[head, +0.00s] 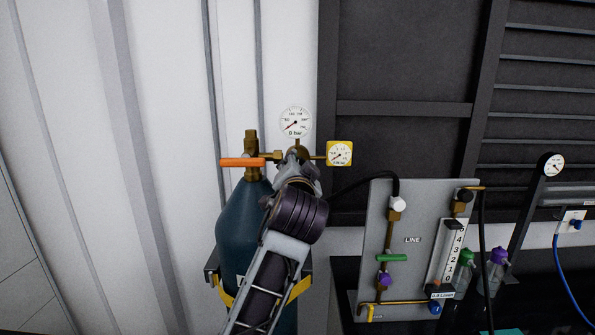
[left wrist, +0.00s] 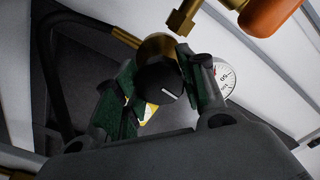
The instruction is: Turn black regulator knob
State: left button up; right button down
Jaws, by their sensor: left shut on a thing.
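The black regulator knob (left wrist: 159,82) shows in the left wrist view with a white line on its face. It sits on the brass regulator body (left wrist: 154,48). My left gripper (left wrist: 163,92) is shut on the knob, with one green-padded finger on each side. In the head view my left gripper (head: 298,162) reaches up to the regulator from below and hides the knob. A round white gauge (head: 295,122) stands above the regulator, and a yellow-framed gauge (head: 340,153) is to its right. My right gripper is in neither view.
The dark teal gas cylinder (head: 238,217) stands behind my arm, with an orange valve handle (head: 242,162) on the left. A grey panel (head: 412,235) with valves and a flow meter (head: 448,252) is at the right. A black hose (head: 350,187) runs between regulator and panel.

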pick_arm(q)
jog(key=shift+f+n, duration=0.2)
jog(key=shift+n, duration=0.4)
jog(key=o, duration=1)
jog(key=shift+r, duration=0.1)
